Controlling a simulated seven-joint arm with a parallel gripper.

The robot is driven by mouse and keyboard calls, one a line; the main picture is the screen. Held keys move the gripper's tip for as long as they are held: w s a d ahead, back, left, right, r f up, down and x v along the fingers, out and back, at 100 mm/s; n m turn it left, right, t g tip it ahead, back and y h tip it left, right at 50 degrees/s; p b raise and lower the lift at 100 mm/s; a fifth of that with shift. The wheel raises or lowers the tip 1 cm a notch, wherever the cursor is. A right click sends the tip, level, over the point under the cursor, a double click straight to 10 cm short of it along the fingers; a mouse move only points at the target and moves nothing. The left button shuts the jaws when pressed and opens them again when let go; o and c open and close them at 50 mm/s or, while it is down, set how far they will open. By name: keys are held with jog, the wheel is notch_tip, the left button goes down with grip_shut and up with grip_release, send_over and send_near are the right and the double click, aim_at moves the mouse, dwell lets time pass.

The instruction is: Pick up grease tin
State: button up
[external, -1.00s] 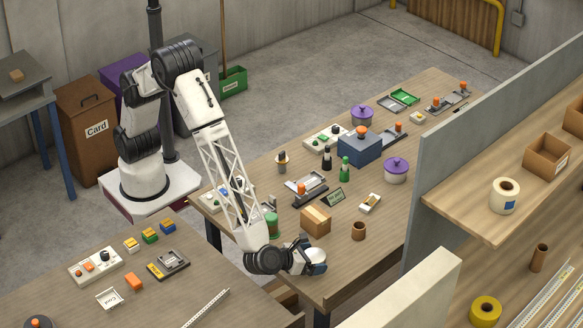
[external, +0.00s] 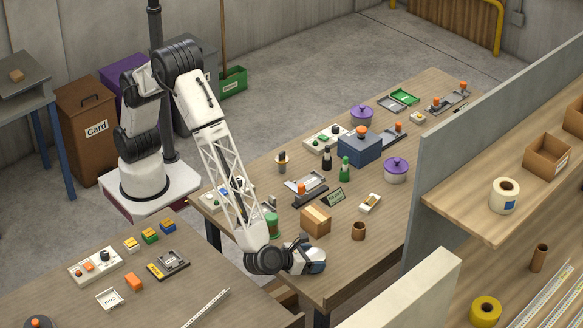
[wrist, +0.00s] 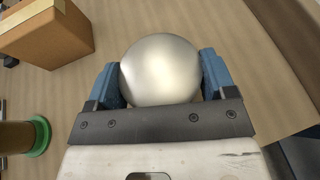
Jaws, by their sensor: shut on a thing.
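A round, pale silvery tin (wrist: 160,70) sits between the two blue fingers of my gripper (wrist: 160,85) in the wrist view. The fingers touch it on its left and right sides. In the external view my gripper (external: 312,262) is low at the near end of the wooden table, and the tin is hidden there by the gripper. I cannot tell whether the tin still rests on the table.
A cardboard box (external: 315,220) stands just behind my gripper, also at upper left in the wrist view (wrist: 45,35). A green and brown container (wrist: 25,137) is to the left. A brown cup (external: 358,231) stands to the right. The table's near edge is close.

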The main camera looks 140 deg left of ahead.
aim_at(312, 256)
jog(key=shift+r, duration=5)
